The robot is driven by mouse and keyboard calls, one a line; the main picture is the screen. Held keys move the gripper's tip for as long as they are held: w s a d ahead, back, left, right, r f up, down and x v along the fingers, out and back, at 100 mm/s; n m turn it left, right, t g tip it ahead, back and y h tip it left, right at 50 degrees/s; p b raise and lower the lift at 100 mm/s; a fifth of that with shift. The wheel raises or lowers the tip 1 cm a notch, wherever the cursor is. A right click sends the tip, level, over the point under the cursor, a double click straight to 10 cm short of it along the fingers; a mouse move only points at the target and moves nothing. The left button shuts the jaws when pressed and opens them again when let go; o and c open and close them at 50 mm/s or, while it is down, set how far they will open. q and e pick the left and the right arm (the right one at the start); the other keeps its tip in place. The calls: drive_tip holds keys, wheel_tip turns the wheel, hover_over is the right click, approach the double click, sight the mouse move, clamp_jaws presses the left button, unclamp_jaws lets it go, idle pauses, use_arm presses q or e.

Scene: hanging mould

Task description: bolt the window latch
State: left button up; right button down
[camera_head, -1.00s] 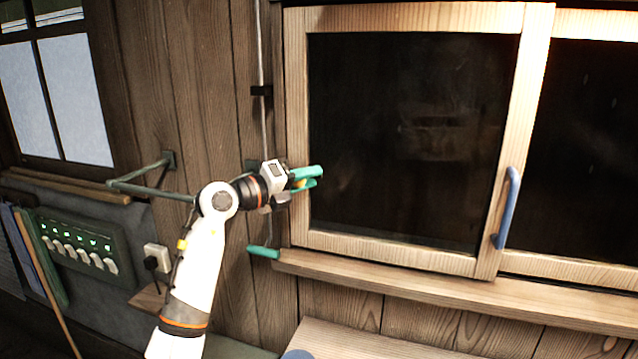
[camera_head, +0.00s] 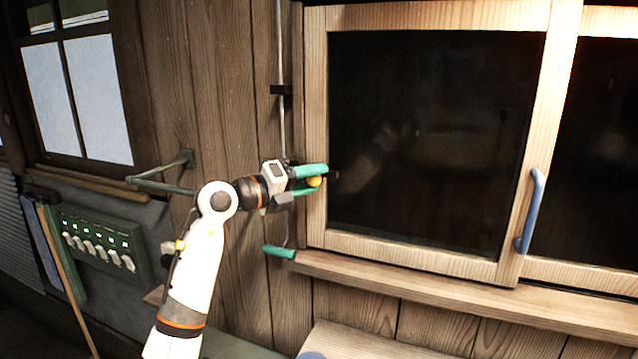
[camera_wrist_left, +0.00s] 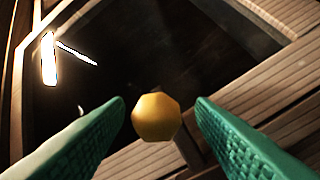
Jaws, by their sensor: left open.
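The window is a pale wooden frame (camera_head: 313,120) with dark glass panes. A yellow knob (camera_head: 314,182), which looks like the latch's knob, is near its left upright. My left gripper (camera_head: 312,181) has teal fingers and reaches the knob from the left. In the left wrist view the gripper (camera_wrist_left: 160,110) is open, with the knob (camera_wrist_left: 156,117) between its fingertips and a gap visible on each side. The rest of the latch is hidden or too dark to make out. My right gripper is out of view.
A blue handle (camera_head: 531,210) is on the window's middle upright. A thin vertical rod (camera_head: 281,60) and a teal handle (camera_head: 280,252) are beside the frame. A wooden sill (camera_head: 420,283) runs below. A green bracket (camera_head: 165,182) and a switch panel (camera_head: 100,245) are at left.

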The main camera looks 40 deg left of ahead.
use_arm(q)
drive_tip(key=b+v, duration=0.4)
drive_tip(key=v, duration=0.5)
drive_tip(key=shift+s+a, duration=0.25)
drive_tip(key=shift+s, duration=0.05)
